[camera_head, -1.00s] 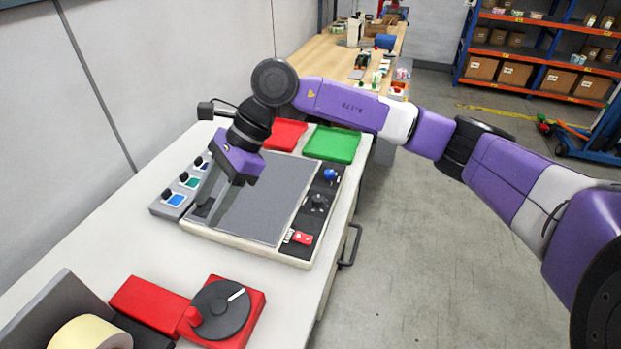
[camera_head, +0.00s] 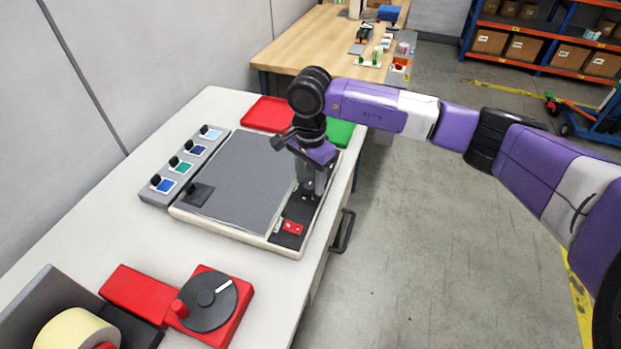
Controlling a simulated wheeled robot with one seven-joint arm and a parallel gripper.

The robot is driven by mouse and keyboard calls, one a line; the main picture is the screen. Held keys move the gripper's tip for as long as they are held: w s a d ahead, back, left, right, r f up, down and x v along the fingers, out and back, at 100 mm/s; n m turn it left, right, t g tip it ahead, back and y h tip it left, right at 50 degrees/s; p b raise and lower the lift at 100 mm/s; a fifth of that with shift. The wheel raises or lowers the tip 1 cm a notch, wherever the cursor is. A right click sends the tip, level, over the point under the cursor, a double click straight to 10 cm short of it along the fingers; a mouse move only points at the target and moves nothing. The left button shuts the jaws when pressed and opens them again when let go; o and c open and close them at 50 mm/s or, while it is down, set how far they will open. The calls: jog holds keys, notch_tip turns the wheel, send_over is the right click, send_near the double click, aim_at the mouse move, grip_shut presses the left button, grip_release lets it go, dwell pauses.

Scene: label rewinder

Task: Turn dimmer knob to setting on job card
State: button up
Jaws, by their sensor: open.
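My gripper (camera_head: 312,192) points down over the black control strip (camera_head: 306,215) on the right side of the light box (camera_head: 240,180). Its fingers are open and sit at the place of the black dimmer knob, which they mostly hide. I cannot tell whether they touch the knob or only stand around it. A blue knob farther up the strip is hidden behind my gripper. A red switch (camera_head: 291,227) shows at the near end of the strip. I cannot make out a job card or its setting.
A grey block (camera_head: 185,165) with several small knobs and coloured labels lies left of the box. Red (camera_head: 268,114) and green (camera_head: 340,133) trays lie behind it. A red unit with a black dial (camera_head: 208,300) and a tape roll (camera_head: 75,330) stand in front.

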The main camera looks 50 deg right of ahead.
jog(key=shift+f, duration=0.55)
grip_shut()
